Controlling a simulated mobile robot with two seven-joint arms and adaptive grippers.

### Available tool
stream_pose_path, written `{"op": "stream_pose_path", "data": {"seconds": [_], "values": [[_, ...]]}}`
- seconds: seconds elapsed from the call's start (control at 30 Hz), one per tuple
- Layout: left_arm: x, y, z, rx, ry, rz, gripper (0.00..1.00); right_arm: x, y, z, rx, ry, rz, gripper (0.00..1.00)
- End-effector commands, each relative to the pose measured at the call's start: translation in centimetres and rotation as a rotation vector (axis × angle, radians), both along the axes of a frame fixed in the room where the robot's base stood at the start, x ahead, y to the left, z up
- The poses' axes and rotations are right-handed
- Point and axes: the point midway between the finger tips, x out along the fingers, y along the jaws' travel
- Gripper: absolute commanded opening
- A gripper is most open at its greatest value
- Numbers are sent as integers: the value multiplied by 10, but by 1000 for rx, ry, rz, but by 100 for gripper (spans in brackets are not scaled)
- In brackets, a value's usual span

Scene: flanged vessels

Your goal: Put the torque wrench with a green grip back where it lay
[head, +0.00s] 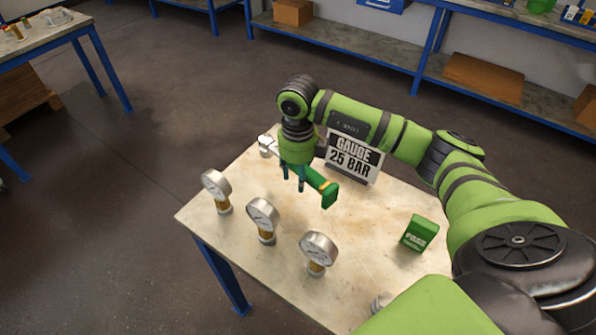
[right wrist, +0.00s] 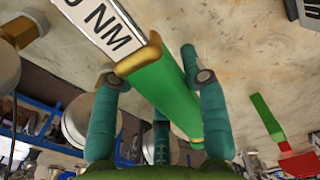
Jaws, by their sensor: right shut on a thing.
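The torque wrench with a green grip (head: 320,183) is in my right gripper (head: 293,176), over the far part of the work table (head: 285,292). In the right wrist view the teal fingers of the right gripper (right wrist: 160,100) are on either side of the green grip (right wrist: 165,88). A brass collar and a white label ending in "0 NM" (right wrist: 102,28) show beyond the grip. In the head view my gripper hides part of the wrench. I cannot tell how high it is above the table. My left gripper is in neither view.
Several gauges, including one nearest the front (head: 318,248), stand along the table's left side. A "GAUGE 25 BAR" sign (head: 354,157) stands just right of my right gripper. A green "PASS" block (head: 419,233) is at the right. The table's middle is clear.

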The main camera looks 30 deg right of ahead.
Motion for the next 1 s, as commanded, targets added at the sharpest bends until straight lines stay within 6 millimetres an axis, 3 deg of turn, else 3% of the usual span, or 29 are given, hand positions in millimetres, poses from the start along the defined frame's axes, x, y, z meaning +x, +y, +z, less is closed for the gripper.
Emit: {"op": "stream_pose_path", "data": {"seconds": [0.03, 0.6, 1.0], "values": [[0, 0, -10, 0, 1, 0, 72, 1, 0, -10, 1, -3, -1, 5], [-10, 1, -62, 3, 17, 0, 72, 1, 0, -70, 1, -4, -1, 5], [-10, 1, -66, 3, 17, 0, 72, 1, 0, -75, 1, -5, -1, 5]]}}
